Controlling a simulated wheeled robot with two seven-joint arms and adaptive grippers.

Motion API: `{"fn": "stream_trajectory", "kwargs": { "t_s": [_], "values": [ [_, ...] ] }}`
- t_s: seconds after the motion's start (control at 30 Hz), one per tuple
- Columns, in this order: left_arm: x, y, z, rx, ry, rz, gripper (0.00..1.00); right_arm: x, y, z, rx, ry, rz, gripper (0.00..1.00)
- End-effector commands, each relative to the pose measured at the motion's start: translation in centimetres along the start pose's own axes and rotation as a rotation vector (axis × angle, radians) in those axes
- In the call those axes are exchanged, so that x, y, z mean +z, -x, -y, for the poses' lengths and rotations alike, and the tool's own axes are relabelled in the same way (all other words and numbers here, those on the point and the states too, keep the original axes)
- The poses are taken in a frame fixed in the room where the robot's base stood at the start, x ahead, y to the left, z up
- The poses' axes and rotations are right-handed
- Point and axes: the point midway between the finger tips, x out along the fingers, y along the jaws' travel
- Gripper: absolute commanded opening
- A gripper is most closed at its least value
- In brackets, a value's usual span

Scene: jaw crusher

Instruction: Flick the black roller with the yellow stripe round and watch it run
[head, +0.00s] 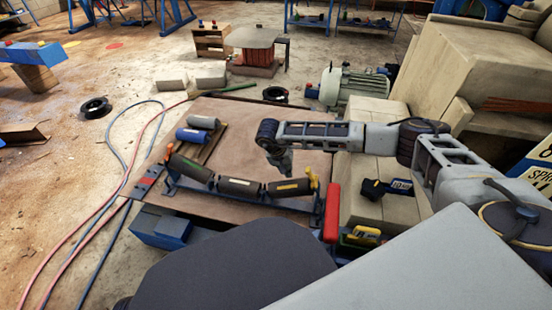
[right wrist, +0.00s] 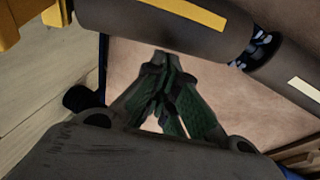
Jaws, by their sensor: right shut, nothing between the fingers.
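The black roller with the yellow stripe (head: 291,188) is the right-hand one of three rollers in a blue trough-shaped frame. In the right wrist view this roller (right wrist: 150,18) crosses the top with its stripe showing. The middle roller (head: 240,187), with a pale stripe, also shows in the right wrist view (right wrist: 292,75). My right gripper (head: 284,170) points down just behind the striped roller. In the right wrist view its green-padded fingers (right wrist: 164,58) are shut and empty, close below the roller. I cannot tell whether they touch it. My left gripper is out of view.
The frame stands on a brown board (head: 250,125). A blue roller (head: 193,135) and a grey roller (head: 203,121) lie behind it on a wooden rack. A red block (head: 332,212) stands close on the right.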

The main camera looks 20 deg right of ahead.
Motion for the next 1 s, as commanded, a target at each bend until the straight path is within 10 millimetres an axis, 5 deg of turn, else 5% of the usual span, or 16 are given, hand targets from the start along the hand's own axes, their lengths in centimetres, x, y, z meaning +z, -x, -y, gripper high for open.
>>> {"fn": "stream_trajectory", "kwargs": {
  "t_s": [0.03, 0.43, 1.0],
  "values": [
    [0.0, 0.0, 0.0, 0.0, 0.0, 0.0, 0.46, -2.1, 0.5, -0.9, 0.001, -0.04, -0.014, 0.0],
    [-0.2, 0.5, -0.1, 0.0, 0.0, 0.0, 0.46, -2.3, 1.2, -0.9, 0.001, -0.04, -0.015, 0.0],
    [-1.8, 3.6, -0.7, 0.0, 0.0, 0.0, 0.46, -3.4, 6.6, -1.1, 0.002, -0.04, -0.018, 0.0]
  ]
}}
